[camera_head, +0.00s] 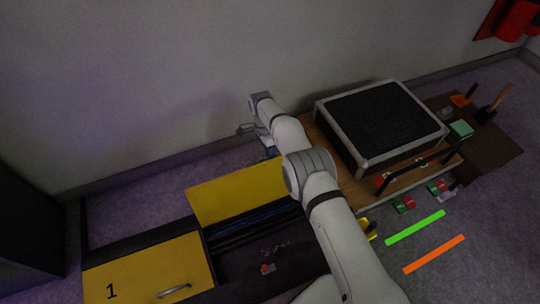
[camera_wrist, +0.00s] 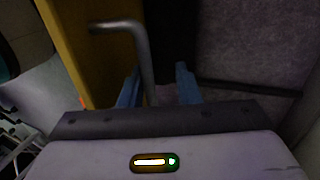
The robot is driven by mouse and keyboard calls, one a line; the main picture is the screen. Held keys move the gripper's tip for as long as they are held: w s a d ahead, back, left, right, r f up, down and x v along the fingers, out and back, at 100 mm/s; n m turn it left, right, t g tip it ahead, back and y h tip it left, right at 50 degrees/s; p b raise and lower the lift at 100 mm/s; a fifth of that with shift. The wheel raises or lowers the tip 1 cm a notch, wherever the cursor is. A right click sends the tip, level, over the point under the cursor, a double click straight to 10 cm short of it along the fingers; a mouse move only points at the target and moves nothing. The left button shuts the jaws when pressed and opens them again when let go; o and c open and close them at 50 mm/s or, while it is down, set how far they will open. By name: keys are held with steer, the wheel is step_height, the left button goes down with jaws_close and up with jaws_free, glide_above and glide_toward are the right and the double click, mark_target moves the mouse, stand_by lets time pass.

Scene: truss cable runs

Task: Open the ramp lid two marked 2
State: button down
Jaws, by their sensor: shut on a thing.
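A yellow lid (camera_head: 238,194) stands tilted up from the dark channel in the head view. Its face shows no number from here, so I cannot read a 2. In the wrist view the yellow lid panel (camera_wrist: 82,45) runs down the left side, with a bent grey handle (camera_wrist: 142,50) on it. My gripper (camera_wrist: 157,82) is shut on the handle, which runs down between its blue fingers. Another yellow lid (camera_head: 140,270), marked 1, lies flat with a handle.
The open channel (camera_head: 232,235) shows dark cables and a small red item (camera_head: 267,268). A black-topped case (camera_head: 385,125) stands on a wooden board at right. Green (camera_head: 415,228) and orange (camera_head: 434,254) strips lie on the floor. A wall is behind.

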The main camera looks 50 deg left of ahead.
steer(key=shift+a, duration=0.4)
steer(key=c, duration=1.5)
jaws_free()
steer(key=shift+f, duration=0.1)
steer(key=shift+s, duration=0.1)
step_height(320, 180, up, 10)
steer(key=p, duration=0.4)
steer(key=shift+p, duration=0.35)
steer(key=shift+w+d, duration=0.1)
steer(key=shift+w, duration=0.1)
